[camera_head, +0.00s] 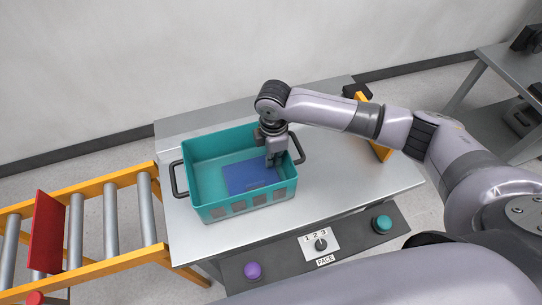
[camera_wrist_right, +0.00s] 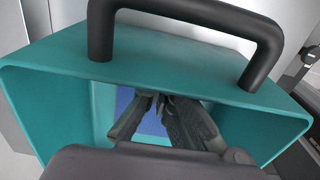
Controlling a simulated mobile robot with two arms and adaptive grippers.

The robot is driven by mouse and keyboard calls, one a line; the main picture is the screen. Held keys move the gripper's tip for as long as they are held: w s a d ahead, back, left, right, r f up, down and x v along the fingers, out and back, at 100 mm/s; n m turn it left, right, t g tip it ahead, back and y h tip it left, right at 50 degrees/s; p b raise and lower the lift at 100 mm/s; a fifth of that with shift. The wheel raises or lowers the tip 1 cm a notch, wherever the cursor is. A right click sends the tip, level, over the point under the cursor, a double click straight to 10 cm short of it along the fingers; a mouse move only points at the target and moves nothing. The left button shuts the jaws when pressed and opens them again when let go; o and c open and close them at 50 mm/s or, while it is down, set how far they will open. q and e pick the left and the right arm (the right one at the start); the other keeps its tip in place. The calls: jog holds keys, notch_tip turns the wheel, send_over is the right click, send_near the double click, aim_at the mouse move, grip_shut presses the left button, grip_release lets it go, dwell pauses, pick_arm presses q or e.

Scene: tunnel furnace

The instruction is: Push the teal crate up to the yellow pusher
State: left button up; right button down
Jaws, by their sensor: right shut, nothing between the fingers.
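The teal crate (camera_head: 220,148) stands upright on the metal table, with black handles at its left and right ends and a blue patch on its floor. The yellow pusher (camera_head: 380,148) is an upright plate at the right, partly hidden behind my right arm, with a clear gap to the crate. My right gripper (camera_head: 271,162) points down inside the crate near its right end wall, shut and empty. In the right wrist view the shut fingers (camera_wrist_right: 160,98) reach into the crate (camera_wrist_right: 60,55) beside a black handle (camera_wrist_right: 190,8). Whether they touch the wall is unclear. My left gripper is not in view.
A yellow-framed roller conveyor (camera_head: 110,205) with a red plate (camera_head: 48,232) joins the table at the left. A panel in front carries a purple button (camera_head: 253,270), a dial (camera_head: 320,244) and a teal button (camera_head: 382,223). Bare tabletop (camera_head: 335,180) lies right of the crate.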

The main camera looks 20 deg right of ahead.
jog(key=shift+d, duration=0.1)
jog(key=d+p, duration=0.1)
jog(key=d, duration=0.2)
jog(key=d+p, duration=0.2)
jog(key=d, duration=0.1)
jog(key=d+p, duration=0.2)
jog(key=d, duration=0.2)
jog(key=shift+s+d+r, duration=0.1)
jog(key=shift+s+r, duration=0.05)
jog(key=shift+r, duration=0.1)
jog(key=d, duration=0.4)
jog(key=d+p, duration=0.1)
jog(key=d, duration=0.3)
jog(key=d+p, duration=0.1)
jog(key=d, duration=0.3)
jog(key=shift+d+f, duration=0.15)
jog(key=shift+f, duration=0.15)
jog(key=shift+a+r+p, duration=0.15)
jog(key=shift+a+p, duration=0.25)
jog(key=shift+a, duration=0.15)
jog(key=a+p, duration=0.2)
jog(key=a, duration=0.1)
jog(key=shift+s+r, duration=0.15)
notch_tip(320, 180, up, 9)
jog(key=b, duration=0.2)
jog(key=shift+w+r, duration=0.2)
